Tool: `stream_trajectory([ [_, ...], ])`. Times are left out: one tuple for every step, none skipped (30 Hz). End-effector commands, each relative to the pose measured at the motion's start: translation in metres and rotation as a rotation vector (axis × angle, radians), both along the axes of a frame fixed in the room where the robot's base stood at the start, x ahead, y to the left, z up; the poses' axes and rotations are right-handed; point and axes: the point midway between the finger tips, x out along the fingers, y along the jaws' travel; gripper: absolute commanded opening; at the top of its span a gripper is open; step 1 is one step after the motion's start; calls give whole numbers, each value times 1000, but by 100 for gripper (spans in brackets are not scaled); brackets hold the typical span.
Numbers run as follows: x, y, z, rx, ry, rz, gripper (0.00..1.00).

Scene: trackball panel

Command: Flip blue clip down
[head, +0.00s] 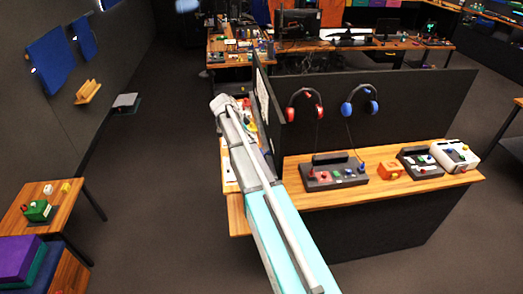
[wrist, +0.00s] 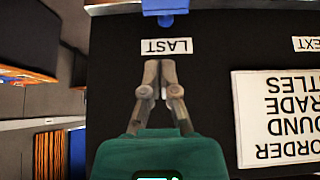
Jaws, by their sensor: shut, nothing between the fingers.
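The blue clip (wrist: 165,8) shows at the top edge of the wrist view, partly cut off. It sits on the edge of a black panel (wrist: 215,55), beside a white label reading "LAST" (wrist: 166,46), which appears upside down. My gripper (wrist: 160,66) is in front of the panel, with its fingertips together and nothing between them. The fingertips lie just below the label in the picture, apart from the clip. I cannot tell from this view how far the clip is tilted. In the head view I cannot make out the clip.
A large white sign (wrist: 278,118) is on the panel at right, with another label (wrist: 307,43) above it. In the head view, a black divider (head: 400,105) carries red (head: 305,103) and blue headphones (head: 360,101). Control boxes (head: 335,175) stand on a wooden desk (head: 385,155). Open floor lies left.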

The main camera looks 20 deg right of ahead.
Motion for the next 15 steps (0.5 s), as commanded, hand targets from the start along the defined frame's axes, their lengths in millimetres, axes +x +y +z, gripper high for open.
stream_trajectory([
  [0,0,0,0,1,1,0],
  [0,0,-1,0,1,1,0],
  [0,0,-1,1,0,1,0],
  [0,0,-2,1,0,1,0],
  [0,-1,-2,1,0,1,0],
  [0,-1,-3,1,0,1,0],
  [-1,-1,-4,1,-1,1,0],
  [-1,-2,-6,1,-1,1,0],
  [-1,-3,-7,1,-1,1,0],
  [-1,-4,-9,1,-1,1,0],
  [-2,-5,-10,1,-1,1,0],
  [-2,-6,-13,1,-1,1,0],
  [-2,-7,-15,1,-1,1,0],
  [-3,-8,-17,1,-1,1,0],
  [-3,-10,-19,1,-1,1,0],
])
